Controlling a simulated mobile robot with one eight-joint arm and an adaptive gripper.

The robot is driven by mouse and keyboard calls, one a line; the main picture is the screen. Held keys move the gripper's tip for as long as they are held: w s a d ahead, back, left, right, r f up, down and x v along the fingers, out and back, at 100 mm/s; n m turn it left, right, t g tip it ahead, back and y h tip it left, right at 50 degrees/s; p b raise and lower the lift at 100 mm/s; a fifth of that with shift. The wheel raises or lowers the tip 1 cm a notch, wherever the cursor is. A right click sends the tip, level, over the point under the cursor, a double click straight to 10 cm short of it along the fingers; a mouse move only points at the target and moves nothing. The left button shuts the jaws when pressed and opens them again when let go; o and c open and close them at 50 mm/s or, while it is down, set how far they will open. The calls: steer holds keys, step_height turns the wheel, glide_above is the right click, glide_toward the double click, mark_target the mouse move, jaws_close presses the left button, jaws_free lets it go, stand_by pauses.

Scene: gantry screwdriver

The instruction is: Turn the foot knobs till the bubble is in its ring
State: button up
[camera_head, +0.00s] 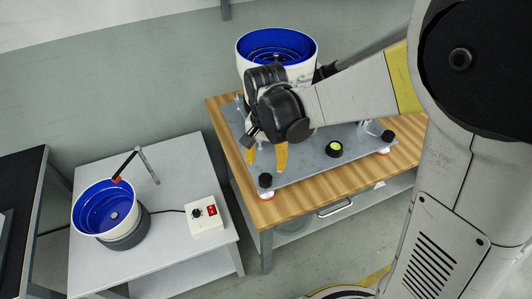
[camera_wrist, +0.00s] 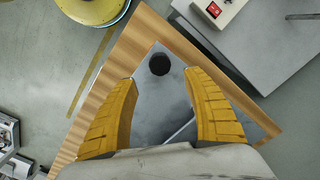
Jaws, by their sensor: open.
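A grey metal plate (camera_head: 305,163) lies on a wooden bench. One black foot knob (camera_head: 265,180) is at its near left corner, and another black knob (camera_head: 388,136) is at its right corner. A round bubble level (camera_head: 334,147) with a yellow-green face and dark rim sits near the front edge; the bubble's place in its ring is too small to tell. My gripper (camera_head: 267,157) is open and points down above the plate's left part, behind the near left knob. In the wrist view this knob (camera_wrist: 160,64) shows just beyond the gap between the yellow fingers (camera_wrist: 161,78), apart from both.
A white bowl with a blue inside (camera_head: 245,60) stands behind my gripper, partly hidden. The wooden bench (camera_head: 290,208) has a margin around the plate. A grey side table (camera_head: 175,240) holds another blue bowl (camera_head: 92,212) and a control box (camera_head: 206,222) with a red switch.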

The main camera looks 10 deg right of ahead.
mark_target(266, 177)
steer(key=shift+r, duration=1.9)
steer(key=s+d+r+n+t, duration=0.5)
steer(key=s+d+r+t, duration=0.2)
steer(key=s+d+r, duration=0.2)
steer(key=s+d, duration=0.2)
steer(key=d, duration=0.2)
